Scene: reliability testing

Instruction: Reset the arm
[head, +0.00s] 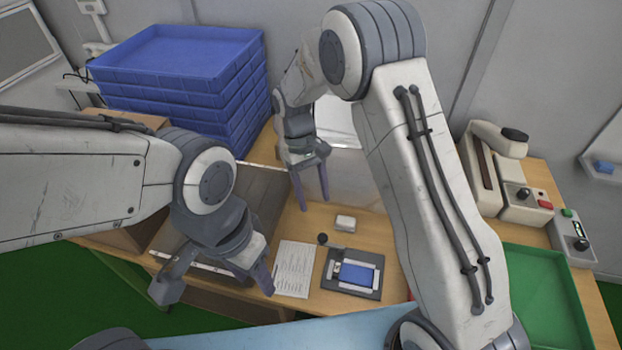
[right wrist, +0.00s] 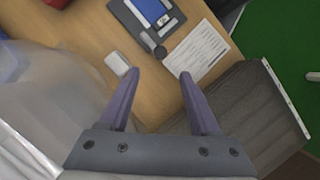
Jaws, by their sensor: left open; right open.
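My left gripper (head: 218,284) is at the lower left in the head view, in front of the table's near edge and left of the paper sheet. It is open, and nothing shows between its fingers. My right gripper (head: 315,192) hangs over the back of the wooden table (head: 400,228), with its fingers pointing down. It is open and empty. In the right wrist view its two purple-grey fingers (right wrist: 160,95) are spread apart, with bare table and part of a grey surface beyond them.
A device with a blue screen (head: 357,273), a printed sheet (head: 294,269) and a small white box (head: 345,223) lie on the table. Stacked blue crates (head: 185,55) stand back left. A green tray (head: 540,290) and a white machine (head: 497,165) are at right.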

